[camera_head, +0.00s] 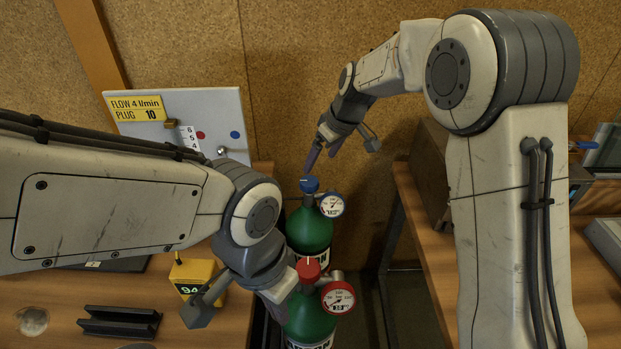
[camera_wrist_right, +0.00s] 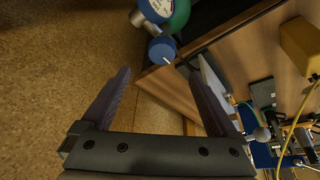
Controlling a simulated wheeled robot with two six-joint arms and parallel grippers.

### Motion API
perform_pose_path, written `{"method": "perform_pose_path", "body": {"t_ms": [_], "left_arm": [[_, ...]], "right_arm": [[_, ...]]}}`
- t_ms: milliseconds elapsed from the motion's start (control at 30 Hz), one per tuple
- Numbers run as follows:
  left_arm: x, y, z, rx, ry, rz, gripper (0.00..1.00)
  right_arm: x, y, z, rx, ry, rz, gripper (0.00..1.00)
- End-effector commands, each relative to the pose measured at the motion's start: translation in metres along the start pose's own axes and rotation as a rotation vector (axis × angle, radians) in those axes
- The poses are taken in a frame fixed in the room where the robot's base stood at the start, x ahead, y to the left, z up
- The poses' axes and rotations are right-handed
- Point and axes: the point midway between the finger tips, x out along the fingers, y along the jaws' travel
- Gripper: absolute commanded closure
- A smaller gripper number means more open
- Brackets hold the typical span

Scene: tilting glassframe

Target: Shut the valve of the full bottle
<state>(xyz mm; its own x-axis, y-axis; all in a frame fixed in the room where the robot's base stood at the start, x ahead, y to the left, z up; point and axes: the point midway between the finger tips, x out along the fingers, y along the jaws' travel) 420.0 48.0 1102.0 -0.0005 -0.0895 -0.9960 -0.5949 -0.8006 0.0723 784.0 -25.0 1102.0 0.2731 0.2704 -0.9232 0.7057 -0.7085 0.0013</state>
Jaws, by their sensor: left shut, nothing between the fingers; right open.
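Two green bottles stand in the gap between the tables. The rear bottle (camera_head: 309,232) has a blue valve knob (camera_head: 309,185) and a blue-rimmed gauge (camera_head: 332,205). The front bottle (camera_head: 310,322) has a red knob (camera_head: 308,268) and a red-rimmed gauge (camera_head: 338,297). The gauge readings are too small to tell which bottle is full. My right gripper (camera_head: 323,155) is open, above and apart from the blue knob. In the right wrist view the blue knob (camera_wrist_right: 162,50) lies beyond the open fingertips (camera_wrist_right: 165,85). My left gripper (camera_head: 277,312) is shut and empty, just left of the front bottle.
A yellow box (camera_head: 193,275) with a display and a black rack (camera_head: 118,322) are on the left table. A white board (camera_head: 226,118) with a yellow label stands behind them. The right table's edge (camera_head: 420,222) borders the gap. A cork wall (camera_head: 290,60) closes the back.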

Motion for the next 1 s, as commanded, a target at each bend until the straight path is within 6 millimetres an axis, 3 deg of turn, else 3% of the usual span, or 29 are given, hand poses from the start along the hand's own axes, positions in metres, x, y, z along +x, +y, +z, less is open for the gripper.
{"method": "perform_pose_path", "body": {"t_ms": [300,500,900,933,1000], "left_arm": [[-0.016,0.001,-0.001,0.000,0.000,0.000,1.00],[-0.021,0.002,-0.001,-0.001,0.000,0.000,1.00],[-0.022,0.002,-0.001,-0.001,0.000,0.000,1.00],[-0.022,0.002,-0.001,-0.001,0.000,0.000,1.00],[-0.022,0.002,-0.001,-0.001,0.000,0.000,1.00]], "right_arm": [[0.057,-0.003,-0.001,0.000,-0.006,-0.005,0.06],[0.084,-0.004,-0.001,-0.001,-0.003,-0.003,0.06],[0.095,-0.003,-0.001,-0.002,-0.001,-0.002,0.06],[0.095,-0.003,-0.001,-0.002,-0.001,-0.002,0.10],[0.095,-0.003,-0.001,-0.002,-0.001,-0.002,0.37]]}}
